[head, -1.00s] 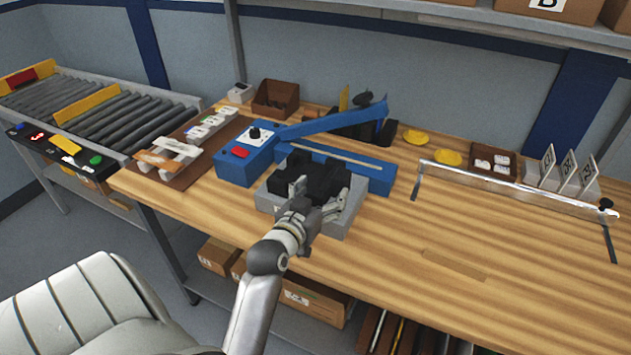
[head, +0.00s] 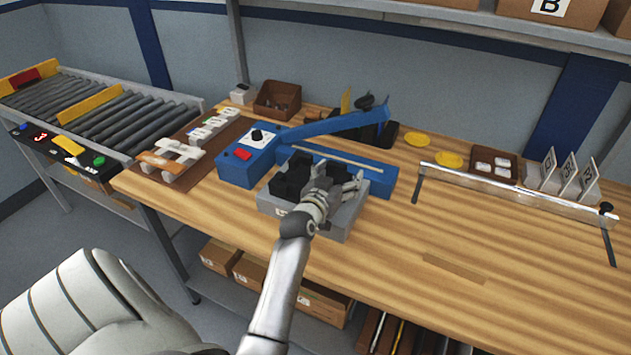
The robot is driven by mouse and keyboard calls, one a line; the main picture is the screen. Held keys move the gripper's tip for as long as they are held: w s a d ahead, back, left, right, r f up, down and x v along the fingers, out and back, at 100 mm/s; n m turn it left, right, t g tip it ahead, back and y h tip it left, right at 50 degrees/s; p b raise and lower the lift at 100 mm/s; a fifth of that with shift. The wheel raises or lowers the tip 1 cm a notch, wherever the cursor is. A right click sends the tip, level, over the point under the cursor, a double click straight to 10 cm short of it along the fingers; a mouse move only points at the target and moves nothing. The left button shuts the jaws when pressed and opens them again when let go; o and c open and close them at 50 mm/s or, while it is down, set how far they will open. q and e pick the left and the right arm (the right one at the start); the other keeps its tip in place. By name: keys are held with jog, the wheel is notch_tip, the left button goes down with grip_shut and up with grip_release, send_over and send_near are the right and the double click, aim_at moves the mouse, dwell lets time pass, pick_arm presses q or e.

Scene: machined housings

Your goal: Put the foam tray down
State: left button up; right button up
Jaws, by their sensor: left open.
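The foam tray (head: 332,227) is a grey box with black, blocky contents (head: 291,177). It appears to rest on the wooden bench, in front of the blue sealer. My left gripper (head: 350,187) is open over the right part of the tray. Its hand and wrist hide part of the tray and its contents. I cannot tell whether the fingers touch the tray. My right gripper is not in view.
The blue sealer (head: 246,165) with its raised arm stands close behind the tray. A brown mat (head: 187,180) with white parts lies to the left. A clear guard (head: 500,182) stands to the right. The bench front at right is mostly bare.

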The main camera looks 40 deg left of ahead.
pick_arm(q)
jog(key=shift+c, duration=0.4)
jog(key=c, duration=1.1)
jog(key=shift+c, duration=0.2)
